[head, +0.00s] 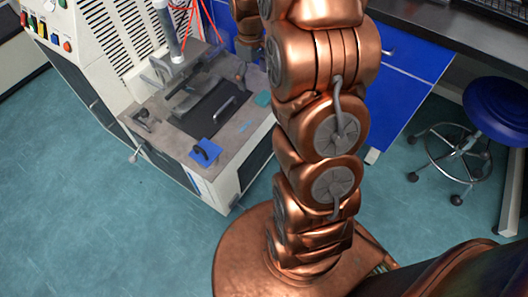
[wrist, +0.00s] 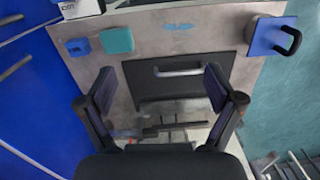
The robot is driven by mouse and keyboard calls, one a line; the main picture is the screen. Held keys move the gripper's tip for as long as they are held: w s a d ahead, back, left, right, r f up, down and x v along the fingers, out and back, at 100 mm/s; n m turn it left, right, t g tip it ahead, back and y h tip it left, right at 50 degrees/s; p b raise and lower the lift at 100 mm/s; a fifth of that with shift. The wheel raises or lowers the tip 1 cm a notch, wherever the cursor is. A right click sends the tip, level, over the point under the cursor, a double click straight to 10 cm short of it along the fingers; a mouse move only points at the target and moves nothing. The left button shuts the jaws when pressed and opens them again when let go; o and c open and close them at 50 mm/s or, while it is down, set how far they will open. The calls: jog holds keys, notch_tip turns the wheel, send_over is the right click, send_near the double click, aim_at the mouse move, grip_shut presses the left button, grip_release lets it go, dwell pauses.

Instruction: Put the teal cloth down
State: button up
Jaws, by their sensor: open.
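The teal cloth (wrist: 117,40) is a small flat square lying on the grey worktop (wrist: 215,32) of the machine, at the upper left in the wrist view. In the head view the cloth (head: 263,99) shows at the worktop's right edge, beside my arm. My gripper (wrist: 160,86) is open and empty, with its two dark fingers wide apart over the black plate (wrist: 180,72). The cloth is apart from the fingers, beyond the left one in the wrist view. My arm hides part of the worktop's right side in the head view.
A blue block (wrist: 78,46) lies beside the cloth. A blue plate with a black handle (head: 206,152) sits at the worktop's front corner. A light blue piece (wrist: 178,26) lies near the edge. A blue stool (head: 497,108) stands at right. Floor is clear at left.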

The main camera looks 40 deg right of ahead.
jog(key=s+a+r+m+g, duration=0.1)
jog(key=s+a+r, duration=0.2)
jog(key=s+a, duration=0.35)
jog(key=s+a+r, duration=0.3)
jog(key=s+a, duration=0.3)
jog(key=s, duration=0.1)
jog(key=s+a+m, duration=0.1)
jog(key=s+a, duration=0.1)
jog(key=s, duration=0.5)
jog(key=s+a+m+g, duration=0.1)
jog(key=s+a, duration=0.2)
jog(key=s, duration=0.5)
jog(key=shift+s+a+r+g, duration=0.2)
jog(key=shift+r+g, duration=0.1)
